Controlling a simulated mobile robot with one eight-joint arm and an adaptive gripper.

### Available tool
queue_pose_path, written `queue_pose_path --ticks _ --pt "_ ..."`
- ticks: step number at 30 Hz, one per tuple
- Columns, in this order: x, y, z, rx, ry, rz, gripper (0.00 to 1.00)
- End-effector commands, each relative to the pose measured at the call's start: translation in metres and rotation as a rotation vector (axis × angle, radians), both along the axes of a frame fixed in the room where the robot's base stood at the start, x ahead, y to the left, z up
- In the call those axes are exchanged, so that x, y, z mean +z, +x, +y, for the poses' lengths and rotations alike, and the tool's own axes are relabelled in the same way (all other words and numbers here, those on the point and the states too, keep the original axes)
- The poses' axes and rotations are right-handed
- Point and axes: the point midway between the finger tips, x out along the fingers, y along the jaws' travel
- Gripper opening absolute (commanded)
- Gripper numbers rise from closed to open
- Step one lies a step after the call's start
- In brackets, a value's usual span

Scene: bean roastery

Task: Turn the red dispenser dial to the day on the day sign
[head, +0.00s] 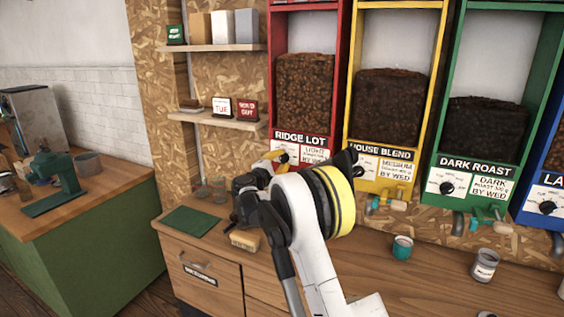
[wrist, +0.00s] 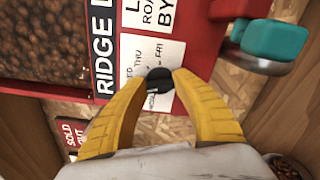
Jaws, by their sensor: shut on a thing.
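The red dispenser (head: 308,85), labelled RIDGE LOT, hangs on the back wall and holds dark beans. Its black dial (wrist: 159,79) sits on a white plate (wrist: 137,50) with day marks; THU and FRI can be read in the wrist view. My gripper (wrist: 160,84) is shut on the dial, one yellow finger on each side. The dial's pointer is too small and covered to read. In the head view my arm and gripper (head: 279,161) partly hide the plate. The day sign (head: 221,107) on the lower shelf reads TUE.
A SOLD OUT sign (head: 247,109) stands beside the day sign. The yellow (head: 390,95) and green (head: 488,110) dispensers hang to the right with their own dials. A teal-handled spout (wrist: 275,40) is close to my gripper. Cups (head: 402,248) stand on the wooden counter below.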

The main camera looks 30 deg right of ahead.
Motion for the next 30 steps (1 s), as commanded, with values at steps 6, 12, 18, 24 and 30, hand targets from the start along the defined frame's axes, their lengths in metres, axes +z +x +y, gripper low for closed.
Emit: queue_pose_path --ticks 6,12,18,24,30 --pt "0.0012 0.0004 -0.0001 0.000 -0.103 0.130 0.02" --pt "0.0014 0.0005 0.0000 0.000 -0.170 0.217 0.02" --pt "0.0017 0.0006 0.0001 0.000 -0.208 0.265 0.02" --pt "0.0018 0.0006 0.0001 0.000 -0.222 0.283 0.02" --pt "0.0019 0.0005 0.0000 0.000 -0.222 0.283 0.02"
